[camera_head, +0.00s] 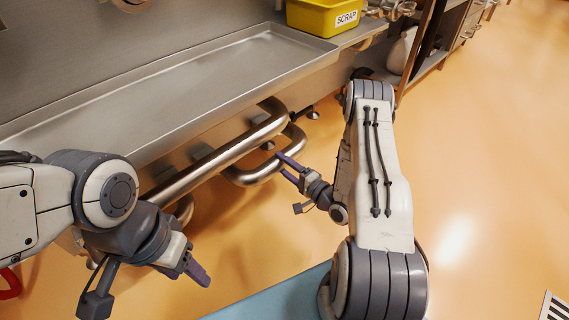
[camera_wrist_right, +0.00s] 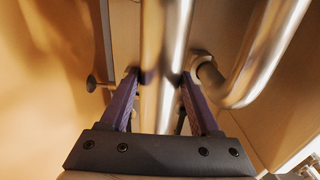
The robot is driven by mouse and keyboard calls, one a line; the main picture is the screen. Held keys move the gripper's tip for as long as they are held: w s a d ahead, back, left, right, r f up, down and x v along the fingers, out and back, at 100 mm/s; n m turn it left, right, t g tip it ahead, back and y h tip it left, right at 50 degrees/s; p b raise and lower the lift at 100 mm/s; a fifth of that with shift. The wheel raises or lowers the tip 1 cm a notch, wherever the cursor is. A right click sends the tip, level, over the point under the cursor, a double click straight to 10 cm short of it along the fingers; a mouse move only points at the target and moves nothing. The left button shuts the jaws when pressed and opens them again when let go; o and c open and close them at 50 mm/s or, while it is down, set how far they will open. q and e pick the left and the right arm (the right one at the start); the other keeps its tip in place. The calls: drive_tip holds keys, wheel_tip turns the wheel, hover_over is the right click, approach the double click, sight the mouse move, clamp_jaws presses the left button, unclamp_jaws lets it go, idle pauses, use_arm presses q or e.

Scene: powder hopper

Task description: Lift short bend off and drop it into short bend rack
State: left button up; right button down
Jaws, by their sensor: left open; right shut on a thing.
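The short bend (camera_head: 262,172) is a shiny bent steel tube below the front of the steel bench in the head view. My right gripper (camera_head: 282,162) is at this tube, its purple fingers pointing up and left. In the right wrist view its fingers (camera_wrist_right: 165,92) stand on either side of a steel tube (camera_wrist_right: 168,45) and are shut on it; this appears to be the short bend. My left gripper (camera_head: 192,270) is open and empty at lower left, away from the tubes. I cannot make out a short bend rack.
A longer steel tube (camera_head: 215,160) runs close beside the short bend under the bench. The wide steel tray (camera_head: 180,95) on top is empty. A yellow SCRAP bin (camera_head: 312,18) stands at its far end. A shelf unit (camera_head: 425,62) is at upper right. Orange floor (camera_head: 480,170) is open at right.

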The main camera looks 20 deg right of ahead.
drive_tip(key=w+a+f+b, duration=0.2)
drive_tip(key=w+f+b, duration=0.2)
drive_tip(key=w, duration=0.3)
drive_tip(key=shift+w+a+f+b, duration=0.3)
drive_tip(key=shift+a+b, duration=0.05)
drive_tip(key=shift+b, duration=0.4)
drive_tip(key=shift+f, duration=0.45)
idle(0.8)
drive_tip(key=shift+c, duration=0.2)
unclamp_jaws()
drive_tip(key=p+v, duration=0.5)
drive_tip(key=v, duration=0.5)
drive_tip(key=shift+s+p, duration=0.3)
drive_tip(key=shift+p, duration=0.1)
